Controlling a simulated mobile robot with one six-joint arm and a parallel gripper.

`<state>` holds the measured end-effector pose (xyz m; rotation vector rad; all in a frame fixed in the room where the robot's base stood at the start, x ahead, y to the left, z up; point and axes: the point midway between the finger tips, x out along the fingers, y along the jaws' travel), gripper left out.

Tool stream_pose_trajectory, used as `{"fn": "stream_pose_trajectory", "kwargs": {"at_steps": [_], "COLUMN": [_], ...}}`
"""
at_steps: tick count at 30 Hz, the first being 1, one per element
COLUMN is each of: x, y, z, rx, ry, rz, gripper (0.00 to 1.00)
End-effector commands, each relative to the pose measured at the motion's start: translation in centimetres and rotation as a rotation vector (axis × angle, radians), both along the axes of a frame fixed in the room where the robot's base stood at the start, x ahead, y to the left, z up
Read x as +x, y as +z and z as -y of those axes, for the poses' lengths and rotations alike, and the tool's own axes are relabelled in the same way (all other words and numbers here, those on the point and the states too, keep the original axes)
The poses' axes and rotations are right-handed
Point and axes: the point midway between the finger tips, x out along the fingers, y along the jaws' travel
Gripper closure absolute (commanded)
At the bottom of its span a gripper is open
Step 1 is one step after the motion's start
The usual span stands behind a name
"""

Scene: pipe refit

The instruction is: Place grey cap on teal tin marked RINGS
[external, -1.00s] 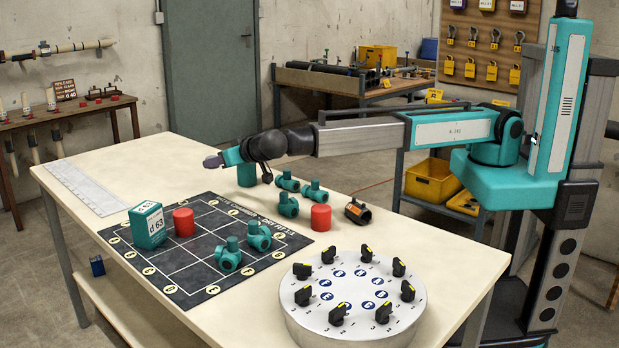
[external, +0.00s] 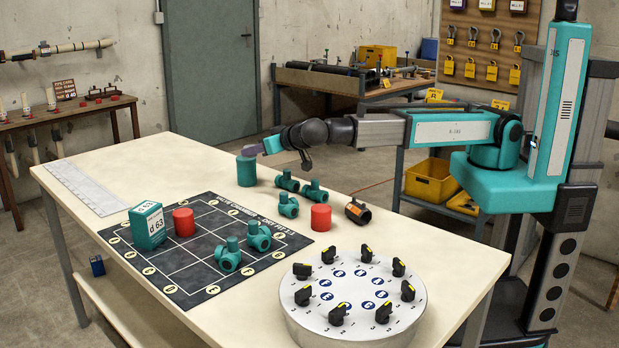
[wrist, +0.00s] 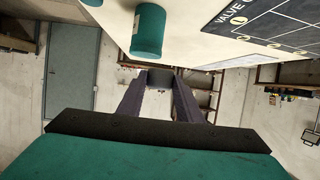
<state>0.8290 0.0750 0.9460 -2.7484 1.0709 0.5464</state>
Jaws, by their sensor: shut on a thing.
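The teal tin (external: 246,172) stands upright on the bench beyond the dark mat, and it shows in the upper part of the wrist view (wrist: 148,32). Part of a white mark shows on its side, but I cannot read it. My gripper (external: 252,149) is shut on the grey cap (wrist: 160,78), which sits between the fingertips in the wrist view. In the external view the fingertips appear just above and behind the tin's top. The cap looks apart from the tin in the wrist view.
Teal valve fittings (external: 288,205), a red cylinder (external: 320,218) and a black fitting (external: 357,211) stand near the tin. A teal box (external: 147,226) and another red cylinder (external: 183,222) are on the dark mat (external: 200,285).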

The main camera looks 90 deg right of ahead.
Motion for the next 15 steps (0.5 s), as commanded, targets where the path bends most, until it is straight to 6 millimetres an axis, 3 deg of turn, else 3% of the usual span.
{"fn": "stream_pose_trajectory", "kwargs": {"at_steps": [1, 15], "x": [-1.2, -8.5], "y": [0.0, 1.2], "z": [0.5, 3.9], "rx": [0.001, 0.001], "ry": [-0.003, -0.023], "rz": [0.001, 0.001], "gripper": [0.89, 0.89]}}
